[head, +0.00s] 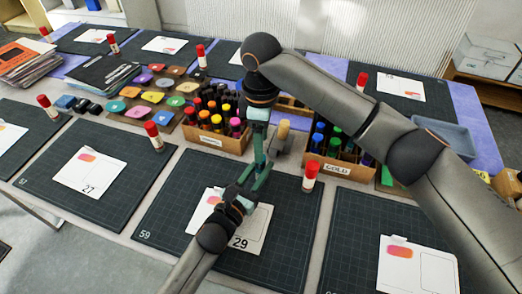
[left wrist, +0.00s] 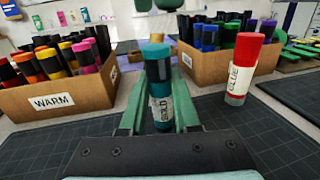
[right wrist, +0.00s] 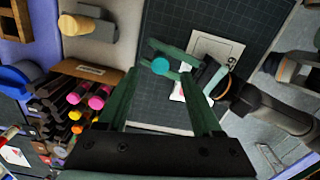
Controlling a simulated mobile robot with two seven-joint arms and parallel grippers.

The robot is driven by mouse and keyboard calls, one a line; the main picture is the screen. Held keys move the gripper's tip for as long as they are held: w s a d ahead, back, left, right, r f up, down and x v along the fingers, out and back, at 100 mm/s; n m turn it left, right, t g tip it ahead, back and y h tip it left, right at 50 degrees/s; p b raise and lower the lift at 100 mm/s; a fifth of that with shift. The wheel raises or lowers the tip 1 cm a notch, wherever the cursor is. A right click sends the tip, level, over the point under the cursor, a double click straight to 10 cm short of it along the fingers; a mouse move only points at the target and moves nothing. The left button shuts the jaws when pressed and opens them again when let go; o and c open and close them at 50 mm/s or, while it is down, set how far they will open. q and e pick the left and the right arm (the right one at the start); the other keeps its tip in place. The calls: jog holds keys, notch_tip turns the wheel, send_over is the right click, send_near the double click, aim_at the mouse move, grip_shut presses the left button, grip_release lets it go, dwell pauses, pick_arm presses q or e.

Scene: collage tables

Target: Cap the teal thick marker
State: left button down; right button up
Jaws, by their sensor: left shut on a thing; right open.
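The teal thick marker (left wrist: 160,88) stands upright between the fingers of my left gripper (left wrist: 160,118). It has a teal top end, a black band below it, a teal lower barrel and a white label. I cannot tell whether the top end is a cap. In the right wrist view its round teal end (right wrist: 160,66) faces up between my left fingers. My right gripper (right wrist: 161,88) is open above it, with the teal end showing between its fingers. In the head view my left gripper (head: 250,180) is above the mat numbered 59, and right fingers hang just above it.
The WARM box (left wrist: 62,95) of markers stands to the left and the COLD box (head: 340,170) to the right. A wooden-handled tool (head: 283,130) stands between them. A red-capped glue stick (left wrist: 241,68) stands close by on the right. Card 29 (head: 255,228) lies on the mat.

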notch_tip(320, 180, up, 7)
dwell(0.3)
jog(key=shift+r, duration=0.1)
pick_arm(q)
jog(key=c, duration=0.6)
grip_release()
jog(key=shift+o, duration=0.2)
jog(key=v, duration=1.2)
jog(key=shift+s+a+r, duration=0.1)
jog(key=shift+s+a, duration=0.05)
jog(key=shift+s, duration=0.1)
pick_arm(e)
jog(key=shift+f, duration=0.25)
